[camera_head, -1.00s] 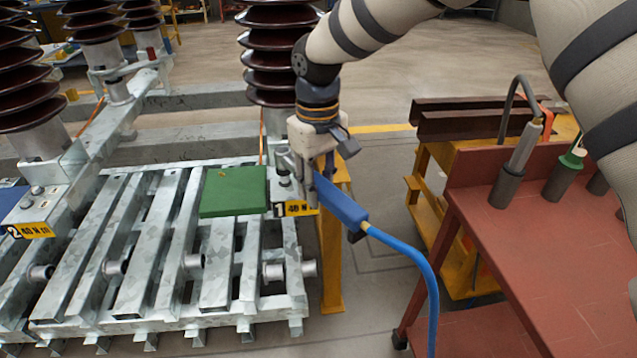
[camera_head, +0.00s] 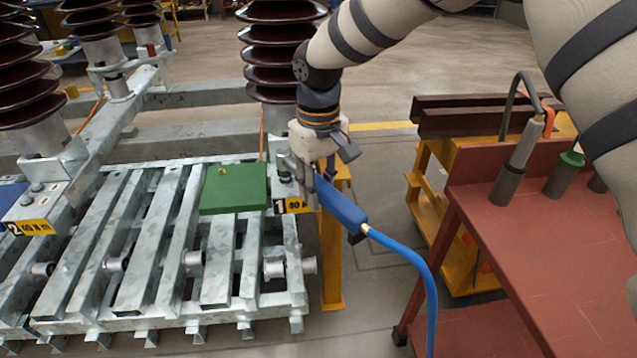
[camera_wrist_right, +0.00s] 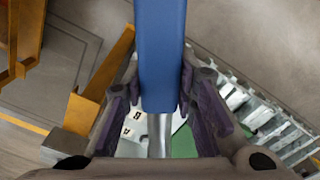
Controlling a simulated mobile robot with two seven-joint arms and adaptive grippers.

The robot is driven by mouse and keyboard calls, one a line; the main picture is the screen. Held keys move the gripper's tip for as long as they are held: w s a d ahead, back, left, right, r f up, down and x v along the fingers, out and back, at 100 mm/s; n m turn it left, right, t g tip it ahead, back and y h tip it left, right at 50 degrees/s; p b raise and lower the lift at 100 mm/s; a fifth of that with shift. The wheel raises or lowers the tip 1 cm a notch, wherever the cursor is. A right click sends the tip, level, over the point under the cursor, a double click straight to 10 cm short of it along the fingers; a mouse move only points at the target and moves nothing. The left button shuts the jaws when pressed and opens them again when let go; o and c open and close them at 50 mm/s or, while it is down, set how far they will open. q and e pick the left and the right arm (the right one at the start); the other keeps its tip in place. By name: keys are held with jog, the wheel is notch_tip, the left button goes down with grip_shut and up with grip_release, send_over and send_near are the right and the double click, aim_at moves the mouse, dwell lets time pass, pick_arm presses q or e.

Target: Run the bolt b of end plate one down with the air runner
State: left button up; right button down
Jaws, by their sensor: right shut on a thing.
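The air runner (camera_head: 341,204) is a blue tool with a blue hose running from its rear end. My right gripper (camera_head: 309,178) is shut on it beside the yellow label of end plate one (camera_head: 289,205). In the right wrist view the blue body of the runner (camera_wrist_right: 160,55) lies between the fingers of my right gripper (camera_wrist_right: 160,105), with its grey metal nose pointing down at the plate. Letters A and B show on the pale plate (camera_wrist_right: 131,120) there. Bolt b is hidden behind the gripper and tool, so I cannot tell whether the nose touches it. My left gripper is out of view.
A green block (camera_head: 234,188) lies on the galvanized slatted frame (camera_head: 150,250) just left of end plate one. Brown insulators (camera_head: 280,50) stand behind. A red cart (camera_head: 545,235) with tool holders stands at right. The blue hose (camera_head: 425,270) hangs between frame and cart.

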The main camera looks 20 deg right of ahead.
jog(key=shift+f, duration=0.3)
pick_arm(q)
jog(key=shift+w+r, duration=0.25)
pick_arm(e)
jog(key=shift+f, duration=0.4)
dwell(2.5)
jog(key=shift+r+p, duration=0.7)
jog(key=shift+r, duration=2.9)
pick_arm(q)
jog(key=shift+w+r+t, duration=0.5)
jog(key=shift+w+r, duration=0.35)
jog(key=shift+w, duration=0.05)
